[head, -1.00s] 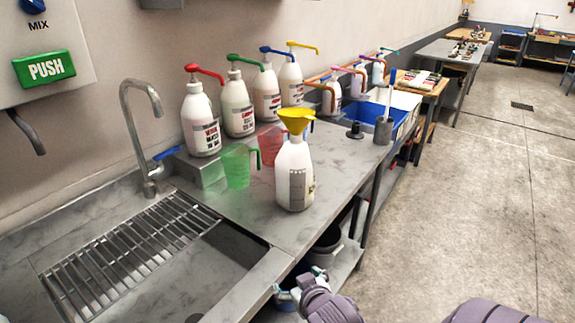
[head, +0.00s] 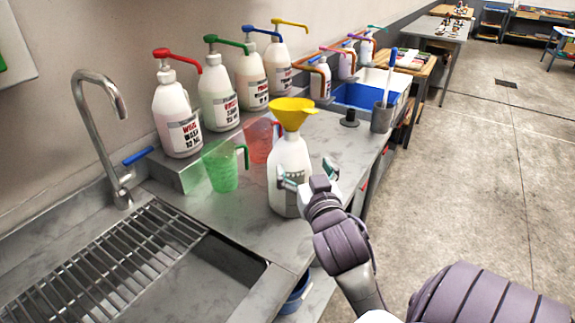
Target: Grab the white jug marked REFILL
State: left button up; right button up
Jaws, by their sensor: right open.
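A white jug (head: 290,157) with a yellow funnel (head: 292,112) in its top stands upright on the grey metal counter. I cannot read any REFILL marking on it; its lower right side is partly hidden by my gripper. My right gripper (head: 308,176) is open in front of the jug, on its right side. One finger overlaps the jug's front in the picture and the other shows just past its right edge. I cannot tell whether a finger touches it. My left gripper is not in view.
A green measuring cup (head: 220,168) and a red one (head: 259,141) stand close left of and behind the jug. Several pump bottles (head: 177,115) line a raised ledge behind. A sink grate (head: 110,265) lies at left. A grey cup (head: 382,117) stands farther right.

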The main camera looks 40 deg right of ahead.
aim_at(294, 141)
jog(key=p+x, duration=0.1)
jog(key=x, duration=0.4)
jog(key=shift+w+d+p, duration=0.2)
jog(key=shift+w+p, duration=0.1)
jog(key=shift+p, duration=0.05)
jog(key=shift+w+d, duration=0.1)
jog(key=shift+w, duration=0.1)
jog(key=shift+w+d+r+p, duration=0.25)
jog(key=shift+w+d+p, duration=0.15)
jog(key=shift+w, duration=0.15)
jog(key=shift+w+d+r+p, duration=0.25)
jog(key=shift+w+d+p, duration=0.1)
jog(key=shift+w, duration=0.2)
jog(key=shift+w+d+f, duration=0.15)
jog(key=shift+w+d, duration=0.1)
jog(key=shift+w, duration=0.25)
jog(key=shift+w+d+f, duration=0.15)
jog(key=shift+w+d, duration=0.1)
jog(key=shift+w, duration=0.25)
jog(key=shift+w+d, duration=0.1)
jog(key=shift+w, duration=0.05)
jog(key=shift+c, duration=0.9)
jog(key=c, duration=1.4)
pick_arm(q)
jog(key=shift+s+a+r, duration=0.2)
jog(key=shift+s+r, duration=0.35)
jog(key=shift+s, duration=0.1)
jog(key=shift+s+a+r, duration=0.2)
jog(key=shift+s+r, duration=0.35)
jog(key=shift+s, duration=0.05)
